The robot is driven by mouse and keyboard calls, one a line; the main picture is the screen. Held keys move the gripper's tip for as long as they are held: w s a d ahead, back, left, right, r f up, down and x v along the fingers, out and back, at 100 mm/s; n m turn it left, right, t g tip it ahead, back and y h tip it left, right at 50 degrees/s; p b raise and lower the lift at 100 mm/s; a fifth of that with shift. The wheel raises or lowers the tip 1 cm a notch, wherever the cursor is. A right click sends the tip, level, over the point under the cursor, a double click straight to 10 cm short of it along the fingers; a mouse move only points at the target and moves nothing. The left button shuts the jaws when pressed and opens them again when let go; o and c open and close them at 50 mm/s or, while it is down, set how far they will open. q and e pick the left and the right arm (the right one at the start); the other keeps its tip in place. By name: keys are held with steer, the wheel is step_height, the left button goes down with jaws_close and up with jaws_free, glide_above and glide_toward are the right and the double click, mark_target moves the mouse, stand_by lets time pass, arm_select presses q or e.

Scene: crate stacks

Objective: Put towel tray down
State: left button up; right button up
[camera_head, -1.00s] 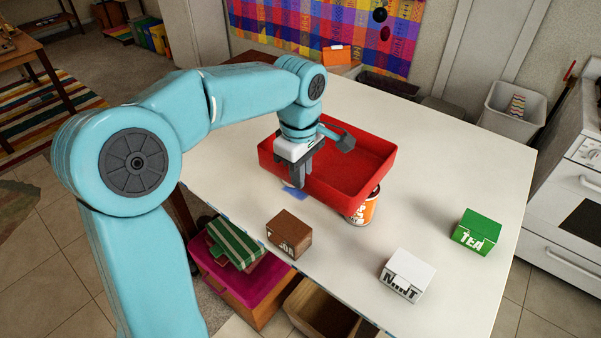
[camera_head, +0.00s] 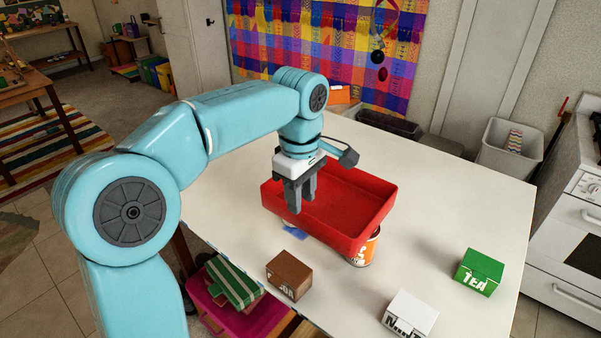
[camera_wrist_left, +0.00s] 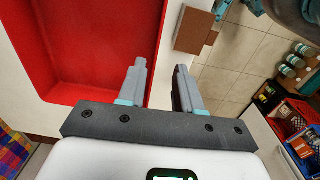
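The red tray (camera_head: 372,218), an open-topped box, is on or just above the white table and looks empty. It also fills the left of the left wrist view (camera_wrist_left: 60,85). My left gripper (camera_head: 301,200) points down at the tray's near-left wall. No towel is visible. My right gripper is out of view.
On the white table (camera_head: 455,180) stand a brown box (camera_head: 289,277), a white box (camera_head: 409,316) and a green TEA box (camera_head: 479,272). A blue flat piece (camera_head: 295,231) lies near the tray. The table right of the tray is clear. A grey bin (camera_head: 510,148) stands behind.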

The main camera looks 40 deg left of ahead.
arm_select(q)
step_height(320, 180, up, 6)
steer(key=shift+r+p, duration=0.15)
steer(key=shift+p, duration=0.3)
steer(key=shift+r, duration=0.1)
stand_by(0.3)
